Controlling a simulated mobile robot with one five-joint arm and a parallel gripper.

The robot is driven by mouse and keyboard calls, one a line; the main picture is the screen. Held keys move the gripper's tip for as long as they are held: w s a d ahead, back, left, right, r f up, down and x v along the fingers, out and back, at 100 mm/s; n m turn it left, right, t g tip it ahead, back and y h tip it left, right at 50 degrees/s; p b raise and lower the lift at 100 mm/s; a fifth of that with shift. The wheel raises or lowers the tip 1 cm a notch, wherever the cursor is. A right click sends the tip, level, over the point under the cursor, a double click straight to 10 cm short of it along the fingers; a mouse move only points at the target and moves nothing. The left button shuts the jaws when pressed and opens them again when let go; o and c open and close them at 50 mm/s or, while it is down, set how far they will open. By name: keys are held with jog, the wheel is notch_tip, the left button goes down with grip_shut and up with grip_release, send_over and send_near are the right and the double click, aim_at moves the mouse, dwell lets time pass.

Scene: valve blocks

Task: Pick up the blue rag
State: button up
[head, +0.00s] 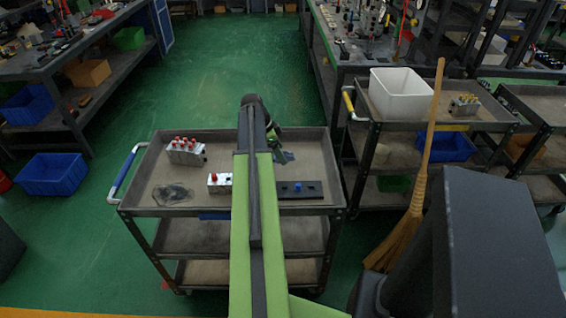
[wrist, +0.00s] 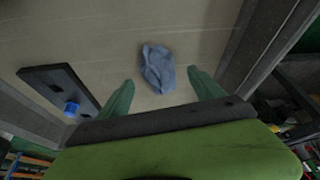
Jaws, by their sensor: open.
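The blue rag (wrist: 158,68) lies crumpled on the cart's top tray, seen in the wrist view. In the head view it shows as a small blue-grey patch (head: 288,156), partly hidden by my arm. My gripper (wrist: 160,78) is open, with its two green fingers on either side of the rag's near end in the picture. The gripper also shows in the head view (head: 274,142), above the tray and close to the rag. Nothing is held. The exact height of the fingers above the tray is hard to tell.
The cart tray (head: 225,143) has a raised rim. It bears a block with red knobs (head: 186,152), a white block (head: 220,182), a dark plate with a blue knob (head: 300,190) and a dark patch (head: 172,194). A broom (head: 425,150) stands right of the cart.

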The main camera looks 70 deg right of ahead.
jog(key=shift+s+d+f, duration=0.15)
jog(key=shift+s+f, duration=0.05)
jog(key=shift+f, duration=0.45)
jog(key=shift+r, duration=0.2)
jog(key=c, duration=1.4)
jog(key=shift+c, duration=0.2)
jog(key=shift+r+p, duration=0.6)
jog(key=shift+p, duration=0.1)
notch_tip(320, 180, up, 4)
jog(key=p, duration=0.4)
jog(key=s+a+r+p, duration=0.5)
jog(key=s+a, duration=0.2)
jog(key=s, duration=0.2)
jog(key=shift+a+r+p, duration=0.15)
jog(key=shift+r+p, duration=0.25)
